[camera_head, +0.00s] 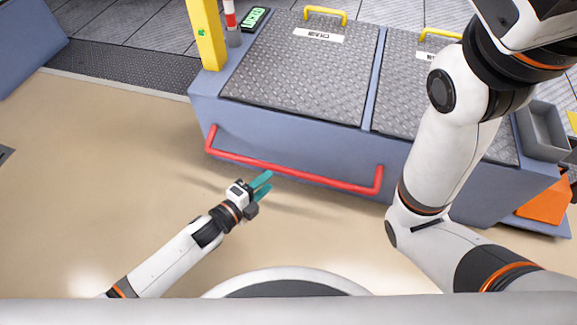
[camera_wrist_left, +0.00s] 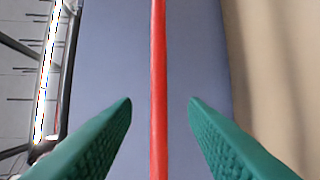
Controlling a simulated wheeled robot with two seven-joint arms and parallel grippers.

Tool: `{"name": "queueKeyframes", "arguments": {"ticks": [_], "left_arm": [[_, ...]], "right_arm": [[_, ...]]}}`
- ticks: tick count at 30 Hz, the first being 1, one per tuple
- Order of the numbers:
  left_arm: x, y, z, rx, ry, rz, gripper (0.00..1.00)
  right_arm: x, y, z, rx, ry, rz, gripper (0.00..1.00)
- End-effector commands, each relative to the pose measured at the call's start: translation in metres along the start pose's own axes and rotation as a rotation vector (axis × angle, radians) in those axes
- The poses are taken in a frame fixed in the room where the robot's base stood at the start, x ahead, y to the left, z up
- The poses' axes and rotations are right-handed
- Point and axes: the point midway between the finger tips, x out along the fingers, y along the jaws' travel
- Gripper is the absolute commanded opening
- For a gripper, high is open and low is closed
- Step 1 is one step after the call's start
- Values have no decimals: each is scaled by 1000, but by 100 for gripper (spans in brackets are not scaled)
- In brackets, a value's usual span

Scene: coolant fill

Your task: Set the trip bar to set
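The trip bar is a red bar (camera_head: 300,173) with bent ends, running along the front face of the blue-grey cabinet (camera_head: 400,160). My left gripper (camera_head: 266,182) is just in front of the bar, a little left of its middle, with teal fingers pointing at it. In the left wrist view the fingers are spread apart, and the red bar (camera_wrist_left: 158,60) runs vertically between them, with a gap on each side. The fingers do not touch it there. My right arm crosses the right of the head view; its gripper is out of frame.
The cabinet top has textured metal lids with yellow handles (camera_head: 326,13). A yellow post (camera_head: 208,35) and a small green-lettered sign (camera_head: 255,18) stand at its left. A grey bin (camera_head: 543,130) and an orange item (camera_head: 545,204) are at right. The floor at left is clear.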

Motion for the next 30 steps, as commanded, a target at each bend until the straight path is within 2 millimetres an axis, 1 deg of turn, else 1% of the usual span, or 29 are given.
{"name": "queueKeyframes", "arguments": {"ticks": [1, 6, 9, 13, 18, 26, 27, 29, 30], "left_arm": [[13, -3, -1, 1, -1, 5, 40], [49, -3, 0, -1, -1, 7, 40], [66, -2, 0, -1, -2, 6, 40], [82, -2, 0, -3, -1, 5, 40], [92, 1, 0, -4, -1, 5, 40], [93, 2, 0, -4, 0, 4, 40], [93, 2, 0, -4, 0, 4, 36], [93, 2, 0, -4, 0, 4, 27], [93, 2, 0, -4, 0, 4, 20]], "right_arm": [[-7, 2, 6, -1, -10, 3, 80], [-22, 6, 13, -2, -16, 6, 80], [-30, 8, 16, -2, -15, 6, 80], [-38, 10, 18, -2, -15, 6, 80], [-42, 10, 20, -2, -16, 6, 80], [-41, 10, 20, -2, -16, 6, 80], [-41, 10, 20, -2, -16, 6, 80], [-41, 10, 20, -2, -16, 6, 80], [-41, 10, 20, -2, -16, 6, 80]]}}
